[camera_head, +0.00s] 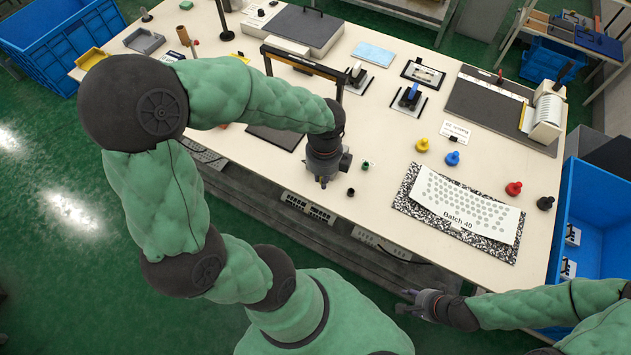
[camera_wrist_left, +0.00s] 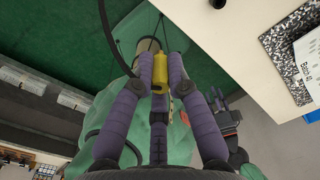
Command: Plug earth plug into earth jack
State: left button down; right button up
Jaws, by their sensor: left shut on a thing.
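My left gripper (camera_head: 324,182) is over the front edge of the bench in the head view. In the left wrist view its purple fingers (camera_wrist_left: 160,80) are shut on a small yellow piece (camera_wrist_left: 160,69), which looks like the earth plug. A black cable runs near it. The plug cannot be made out in the head view. My right gripper (camera_head: 415,303) is open and empty in front of the bench.
Yellow (camera_head: 422,145), blue (camera_head: 452,158), red (camera_head: 513,188) and black (camera_head: 545,203) knobs stand on the bench (camera_head: 380,120). A perforated "Batch 40" sheet (camera_head: 465,209) lies on a speckled board. Blue crates flank the bench. My left arm hides part of the bench.

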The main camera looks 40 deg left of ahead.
pick_arm(q)
jog(key=w+d+p, duration=0.1)
jog(key=w+p, duration=0.2)
jog(key=w, duration=1.7)
jog(key=shift+d+p, duration=0.15)
jog(key=shift+p, duration=0.25)
pick_arm(e)
notch_tip(320, 180, up, 4)
jog(key=shift+f, duration=0.1)
